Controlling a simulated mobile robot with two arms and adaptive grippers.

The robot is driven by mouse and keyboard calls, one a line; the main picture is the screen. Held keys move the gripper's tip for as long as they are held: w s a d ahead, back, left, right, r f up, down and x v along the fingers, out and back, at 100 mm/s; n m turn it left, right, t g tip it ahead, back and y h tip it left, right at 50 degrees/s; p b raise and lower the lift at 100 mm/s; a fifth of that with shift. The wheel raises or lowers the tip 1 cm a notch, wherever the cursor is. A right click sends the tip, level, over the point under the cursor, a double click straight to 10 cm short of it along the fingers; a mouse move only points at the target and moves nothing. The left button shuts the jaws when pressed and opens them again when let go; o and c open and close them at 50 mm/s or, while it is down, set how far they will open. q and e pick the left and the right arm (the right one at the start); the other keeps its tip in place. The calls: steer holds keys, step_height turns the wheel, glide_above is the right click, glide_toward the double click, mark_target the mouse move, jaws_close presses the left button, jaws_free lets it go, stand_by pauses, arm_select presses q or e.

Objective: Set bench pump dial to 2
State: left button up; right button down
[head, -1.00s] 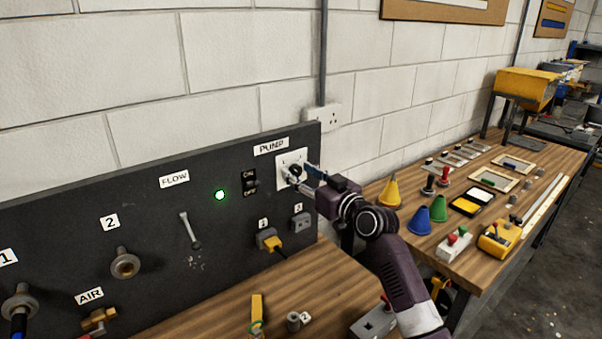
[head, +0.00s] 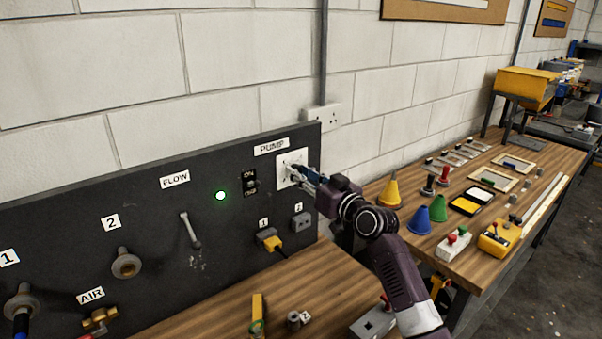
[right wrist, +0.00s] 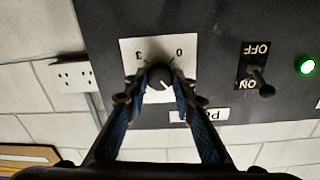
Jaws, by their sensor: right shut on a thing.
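The pump dial is a black knob (right wrist: 159,76) on a white plate (head: 283,159) under the PUMP label (head: 271,146), at the right end of the dark panel. My right gripper (head: 294,172) reaches the dial from the right. In the right wrist view its two blue-dark fingers (right wrist: 158,88) are closed on opposite sides of the knob. That view is upside down, and the marks 0 and 3 show on the plate above the knob. The fingers hide the other marks, and I cannot read the pointer surely. My left gripper is not in view.
An ON/OFF toggle (head: 250,182) and a lit green lamp (head: 221,195) are left of the dial. A wall outlet (head: 326,117) is behind the panel's right end. Cones and frames stand on the wooden bench (head: 545,160) to the right.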

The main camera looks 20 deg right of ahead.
steer(key=m+p, duration=0.5)
steer(key=m, duration=0.7)
steer(key=shift+d+g, duration=0.1)
steer(key=shift+g, duration=0.2)
steer(key=shift+m+p, duration=0.8)
steer(key=shift+m, duration=1.2)
steer(key=shift+f, duration=0.1)
steer(key=c, duration=1.6)
jaws_free()
